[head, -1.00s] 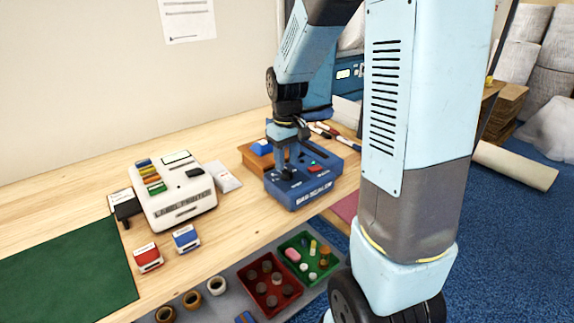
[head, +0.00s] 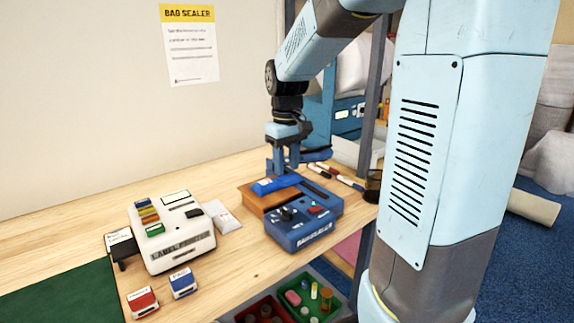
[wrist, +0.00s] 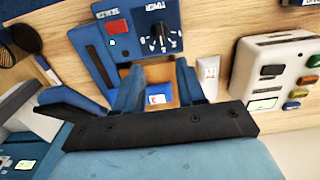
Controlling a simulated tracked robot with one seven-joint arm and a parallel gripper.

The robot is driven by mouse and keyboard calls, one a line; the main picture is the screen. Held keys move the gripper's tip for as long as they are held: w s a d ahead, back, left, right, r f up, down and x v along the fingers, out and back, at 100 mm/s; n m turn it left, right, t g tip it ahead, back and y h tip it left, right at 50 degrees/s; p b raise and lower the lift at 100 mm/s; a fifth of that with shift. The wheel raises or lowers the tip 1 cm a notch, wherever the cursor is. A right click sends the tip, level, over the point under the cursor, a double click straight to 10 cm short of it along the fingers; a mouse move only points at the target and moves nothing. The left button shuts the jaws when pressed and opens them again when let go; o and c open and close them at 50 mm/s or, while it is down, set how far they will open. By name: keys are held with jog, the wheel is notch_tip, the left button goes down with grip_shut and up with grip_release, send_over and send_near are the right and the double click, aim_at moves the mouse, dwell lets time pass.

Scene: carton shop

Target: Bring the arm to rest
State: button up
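The blue bag sealer (head: 303,232) stands on the wooden bench, with a dark knob (head: 287,214) and a red button on top. It also shows at the top of the wrist view (wrist: 160,14), where a small green light glows. The blue item's white label (wrist: 158,99) shows beyond the gap.
A white label printer (head: 172,250) and a small white packet (head: 226,220) stand left of the sealer. Pens (head: 345,181) lie behind right. Air above the bench's left side is free.

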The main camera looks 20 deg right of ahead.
jog(key=s+r+m+t, duration=0.1)
jog(key=s+r+t, duration=0.1)
jog(key=s, duration=0.8)
jog(key=s+r+m+t, duration=0.2)
jog(key=s+r+t, duration=0.1)
jog(key=s, duration=0.7)
jog(key=shift+r+m+t, duration=0.3)
jog(key=shift+r, duration=0.2)
